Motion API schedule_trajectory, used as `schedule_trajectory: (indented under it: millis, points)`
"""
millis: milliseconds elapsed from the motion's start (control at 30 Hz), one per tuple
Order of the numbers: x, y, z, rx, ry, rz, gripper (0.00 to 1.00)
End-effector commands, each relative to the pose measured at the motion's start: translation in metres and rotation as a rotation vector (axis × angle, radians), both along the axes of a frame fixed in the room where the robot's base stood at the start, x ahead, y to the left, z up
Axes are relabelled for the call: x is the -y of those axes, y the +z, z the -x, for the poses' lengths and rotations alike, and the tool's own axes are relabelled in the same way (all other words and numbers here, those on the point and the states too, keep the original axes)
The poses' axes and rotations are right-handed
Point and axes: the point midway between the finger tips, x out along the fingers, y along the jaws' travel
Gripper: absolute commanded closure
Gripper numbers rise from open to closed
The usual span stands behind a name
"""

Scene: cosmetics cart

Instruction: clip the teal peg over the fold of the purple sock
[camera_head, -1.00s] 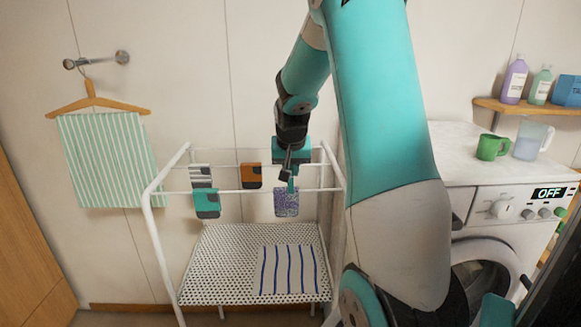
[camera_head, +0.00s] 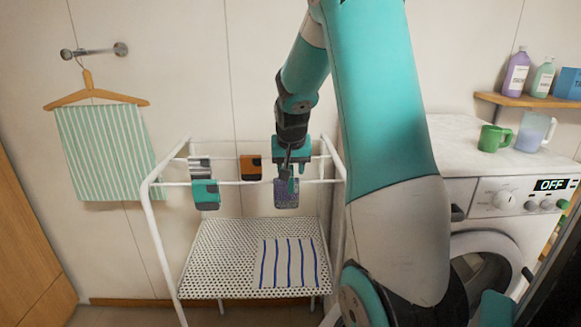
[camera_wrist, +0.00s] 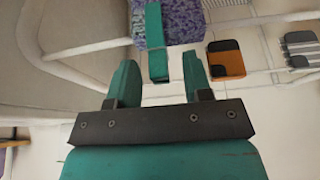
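The purple speckled sock (camera_head: 286,197) hangs folded over the front rail of the white drying rack. It also shows at the top of the wrist view (camera_wrist: 182,20). The teal peg (camera_wrist: 156,45) stands against the sock at its fold, overlapping it in the wrist view. How far its jaws straddle the fold cannot be seen. My gripper (camera_wrist: 160,62) is open, with a finger on each side of the peg's near end and a visible gap to both. In the head view my gripper (camera_head: 291,170) is just above the sock and partly hides the peg.
A teal-and-grey sock (camera_head: 206,195) hangs left on the same rail. An orange-brown sock (camera_head: 250,168) and a striped grey sock (camera_head: 199,169) hang on the rail behind. A striped cloth (camera_head: 286,264) lies on the dotted lower shelf (camera_head: 222,262). A washing machine (camera_head: 500,200) stands right.

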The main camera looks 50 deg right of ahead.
Motion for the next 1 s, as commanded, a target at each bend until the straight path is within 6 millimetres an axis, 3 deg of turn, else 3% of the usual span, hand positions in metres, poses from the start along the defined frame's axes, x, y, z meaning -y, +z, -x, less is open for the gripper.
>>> schedule_trajectory:
  millis: [200,367,800,1000]
  points:
    - [-0.001,0.004,0.001,0.002,0.0,0.001,0.54]
    - [-0.008,0.024,0.006,0.006,0.001,0.004,0.54]
    - [-0.04,0.124,0.033,0.006,0.001,0.004,0.54]
    - [-0.048,0.152,0.041,0.002,0.0,0.001,0.54]
